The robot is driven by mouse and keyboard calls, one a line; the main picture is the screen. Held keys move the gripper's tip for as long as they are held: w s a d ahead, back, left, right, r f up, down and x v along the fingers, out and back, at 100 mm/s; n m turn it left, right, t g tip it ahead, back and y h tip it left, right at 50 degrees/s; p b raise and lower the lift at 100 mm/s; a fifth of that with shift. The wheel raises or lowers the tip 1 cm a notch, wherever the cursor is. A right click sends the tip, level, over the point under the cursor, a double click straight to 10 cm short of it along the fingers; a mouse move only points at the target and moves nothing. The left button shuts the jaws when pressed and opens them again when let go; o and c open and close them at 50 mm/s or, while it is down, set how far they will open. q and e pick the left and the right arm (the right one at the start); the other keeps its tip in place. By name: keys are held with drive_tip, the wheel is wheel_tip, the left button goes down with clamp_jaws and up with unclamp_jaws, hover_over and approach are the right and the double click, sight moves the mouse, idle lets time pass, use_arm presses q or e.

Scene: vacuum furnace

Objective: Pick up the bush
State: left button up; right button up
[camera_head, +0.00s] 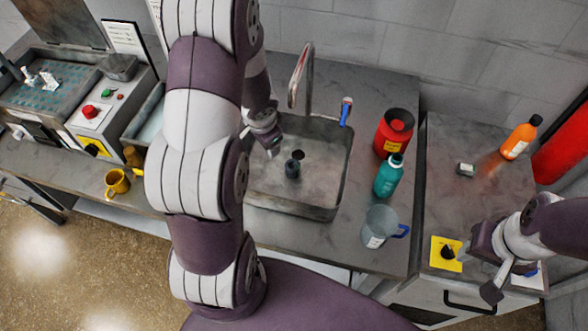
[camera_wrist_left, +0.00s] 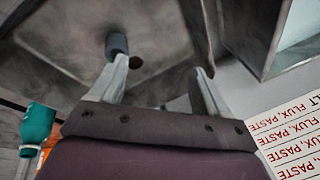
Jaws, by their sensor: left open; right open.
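A small dark cylindrical piece, which seems to be the bush (camera_head: 292,169), stands in the sink basin (camera_head: 312,198) near the drain hole. It also shows in the left wrist view (camera_wrist_left: 117,44), beyond the tip of the left finger. My left gripper (camera_head: 273,147) is open and empty over the basin, behind and to the left of the bush in the head view; its two fingers show apart in the wrist view (camera_wrist_left: 163,70). My right gripper (camera_head: 510,282) is open at the lower right, near the yellow switch plate, far from the bush.
A curved faucet (camera_head: 300,75) rises behind the basin. A blue-handled item (camera_head: 345,112) is at its right rim. A red container (camera_head: 394,132), teal bottle (camera_head: 389,176) and grey jug (camera_head: 380,226) stand to the right. An orange bottle (camera_head: 521,138) stands farther right; a yellow mug (camera_head: 117,183) is left.

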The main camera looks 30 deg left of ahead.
use_arm(q)
drive_tip(key=w+f+m+t+h, duration=0.1)
drive_tip(key=w+f+m+h, duration=0.1)
drive_tip(key=w+f+m, duration=0.25)
drive_tip(key=m+g+h, duration=0.2)
drive_tip(key=m+h, duration=0.2)
drive_tip(key=m, duration=0.1)
hover_over(292, 165)
drive_tip(key=s+a, duration=0.1)
drive_tip(key=a, duration=0.1)
drive_tip(key=f, duration=0.2)
drive_tip(key=x, duration=0.7)
drive_tip(key=shift+a, duration=0.1)
drive_tip(key=shift+r, duration=0.15)
clamp_jaws()
